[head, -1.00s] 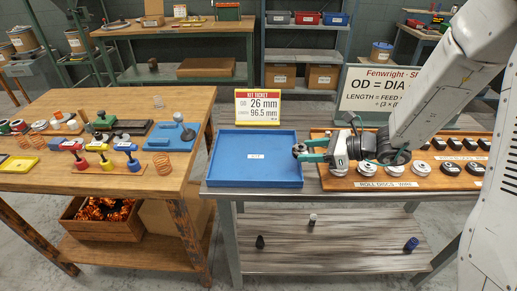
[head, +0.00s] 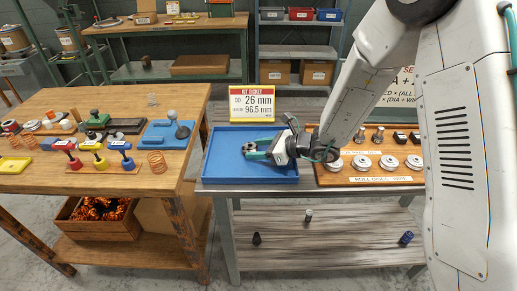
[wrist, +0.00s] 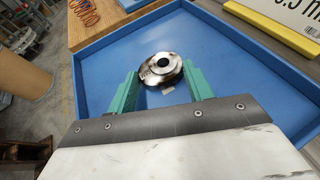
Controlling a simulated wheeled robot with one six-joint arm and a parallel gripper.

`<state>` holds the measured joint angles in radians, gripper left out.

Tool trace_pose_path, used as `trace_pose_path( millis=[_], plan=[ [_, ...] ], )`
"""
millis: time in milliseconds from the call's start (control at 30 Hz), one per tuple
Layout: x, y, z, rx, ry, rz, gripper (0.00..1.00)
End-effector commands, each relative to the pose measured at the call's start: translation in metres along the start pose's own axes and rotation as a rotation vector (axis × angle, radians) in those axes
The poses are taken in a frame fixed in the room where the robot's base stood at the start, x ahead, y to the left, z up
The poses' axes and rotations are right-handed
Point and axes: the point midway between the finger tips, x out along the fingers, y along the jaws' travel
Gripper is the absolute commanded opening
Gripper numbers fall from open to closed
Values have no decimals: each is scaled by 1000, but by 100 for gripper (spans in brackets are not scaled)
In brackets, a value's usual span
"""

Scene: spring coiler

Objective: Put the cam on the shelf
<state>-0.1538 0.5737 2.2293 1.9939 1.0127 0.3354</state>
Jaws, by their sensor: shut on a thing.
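A shiny steel piece with a central hole, which looks like the cam (head: 250,146), is between the green fingers of my gripper (head: 259,150). In the wrist view the gripper (wrist: 161,78) is shut on the cam (wrist: 162,68), one finger on each side. It is over the blue tray (head: 235,180); I cannot tell whether it touches the tray floor. A grey lower shelf (head: 330,240) runs under the bench. Another shelf unit (head: 297,52) stands at the back wall.
The lower shelf holds a black piece (head: 256,239), a pale piece (head: 308,216) and a blue piece (head: 406,238), with free room between. Right of the tray is a wooden board (head: 375,181) with discs. A kit ticket (head: 252,103) stands behind the tray. A wooden table (head: 60,185) with tools is left.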

Motion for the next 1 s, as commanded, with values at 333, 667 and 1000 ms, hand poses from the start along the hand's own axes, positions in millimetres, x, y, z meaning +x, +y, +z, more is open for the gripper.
trace_pose_path(
  millis=[333,667,1000],
  plan=[
    [1,0,-3,-1,-1,0,23],
    [1,0,-4,-1,-1,0,73],
    [-33,-1,0,-2,-1,-4,73]
  ],
)
